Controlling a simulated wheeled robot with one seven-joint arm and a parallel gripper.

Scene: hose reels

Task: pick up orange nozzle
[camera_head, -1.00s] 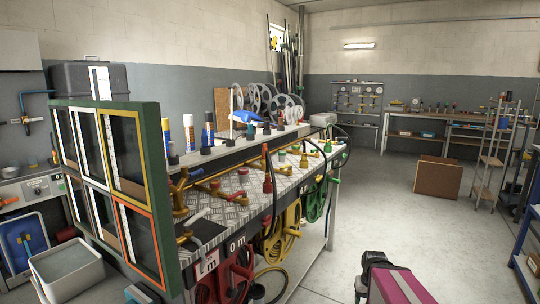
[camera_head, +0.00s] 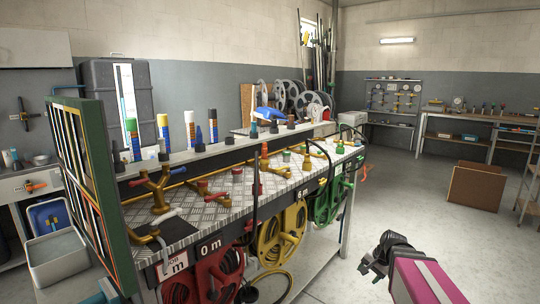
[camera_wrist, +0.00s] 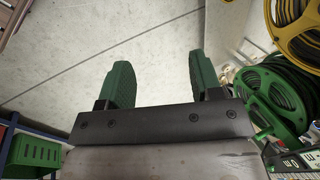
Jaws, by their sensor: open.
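A small upright orange nozzle (camera_head: 264,151) appears to stand on the metal-topped bench (camera_head: 200,192), near the back of the top, among red, green and brass fittings. It is small in the head view, so its details are unclear. My gripper (camera_head: 374,262) is in front of the bench, to the right and well apart from the nozzle, over the floor. In the wrist view its two green-padded fingers (camera_wrist: 163,80) are spread with only bare floor between them. The nozzle does not show in the wrist view.
Red (camera_head: 205,275), yellow (camera_head: 283,235) and green (camera_head: 328,203) hose reels hang along the bench's front. A green-framed panel (camera_head: 95,190) stands at the left end. A cardboard box (camera_head: 474,187) sits on the floor at right. The floor between is open.

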